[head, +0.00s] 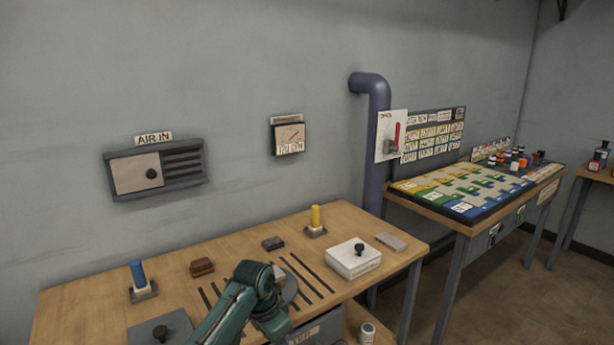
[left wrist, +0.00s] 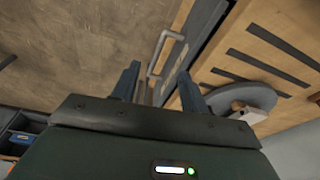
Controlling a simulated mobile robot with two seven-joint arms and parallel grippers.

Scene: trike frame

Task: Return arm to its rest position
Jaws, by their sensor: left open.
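My left arm (head: 248,290), dark green, comes in at the bottom of the head view and bends over the front of the near workbench (head: 110,255). Its wrist points down past the bench's front edge, and its fingertips do not show there. In the left wrist view my left gripper (left wrist: 160,72) is open, with its two dark fingers apart and nothing held between them. A metal drawer handle (left wrist: 157,50) shows beyond the fingers; I cannot tell how far away it is. My right gripper is in neither view.
On the bench stand a blue peg (head: 138,273), a yellow peg (head: 316,217), a brown block (head: 202,267) and a white box with a black knob (head: 353,260). A round grey disc (left wrist: 240,97) lies by dark slots. A second table (head: 425,208) stands right; bare floor (head: 500,295) lies before it.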

